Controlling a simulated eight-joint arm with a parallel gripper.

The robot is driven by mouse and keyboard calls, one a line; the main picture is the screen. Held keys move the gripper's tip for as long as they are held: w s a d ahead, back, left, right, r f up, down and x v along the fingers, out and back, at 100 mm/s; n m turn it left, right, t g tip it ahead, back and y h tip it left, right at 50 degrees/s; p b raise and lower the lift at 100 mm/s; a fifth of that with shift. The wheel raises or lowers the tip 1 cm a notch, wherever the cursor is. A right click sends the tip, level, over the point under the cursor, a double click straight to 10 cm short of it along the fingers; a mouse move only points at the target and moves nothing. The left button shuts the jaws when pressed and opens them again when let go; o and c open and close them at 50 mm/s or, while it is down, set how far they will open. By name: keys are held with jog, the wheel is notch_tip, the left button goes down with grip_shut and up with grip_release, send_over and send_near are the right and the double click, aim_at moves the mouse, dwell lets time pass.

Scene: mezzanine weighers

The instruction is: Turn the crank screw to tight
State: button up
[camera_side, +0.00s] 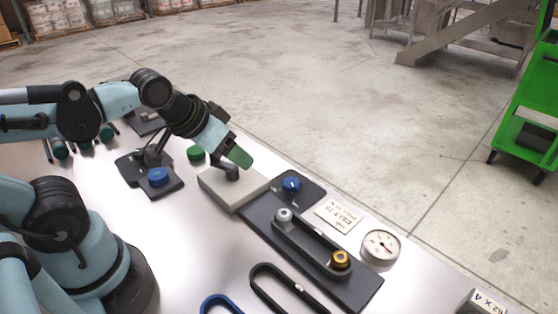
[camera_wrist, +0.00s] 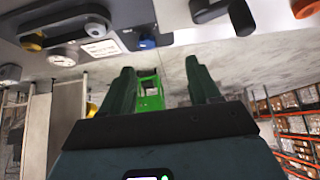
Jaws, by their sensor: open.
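What appears to be the crank screw, a dark crank arm (camera_side: 228,172), stands on a pale grey block (camera_side: 236,196) in the middle of the bench. In the wrist view a dark part of it (camera_wrist: 208,9) shows at the top edge, cut off. My gripper (camera_side: 238,158) is just above and beside the crank in the side view, its green fingers tilted down to the right. In the wrist view my gripper (camera_wrist: 160,78) is open, with nothing between the fingers. I cannot tell whether a finger touches the crank. Any tightness mark is not visible.
A blue knob (camera_side: 291,184), a label (camera_side: 338,215) and a round gauge (camera_side: 381,246) lie right. Another blue knob (camera_side: 158,176) and a green knob (camera_side: 195,153) lie left.

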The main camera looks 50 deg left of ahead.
jog(key=shift+o, duration=0.5)
jog(key=shift+w+r, duration=0.15)
jog(key=n+g, duration=0.7)
jog(key=n, duration=0.7)
send_over(292, 182)
jog(key=shift+n, duration=0.3)
notch_tip(292, 182, down, 12)
jog(key=shift+f, duration=0.2)
jog(key=shift+c, duration=0.3)
jog(key=c, duration=1)
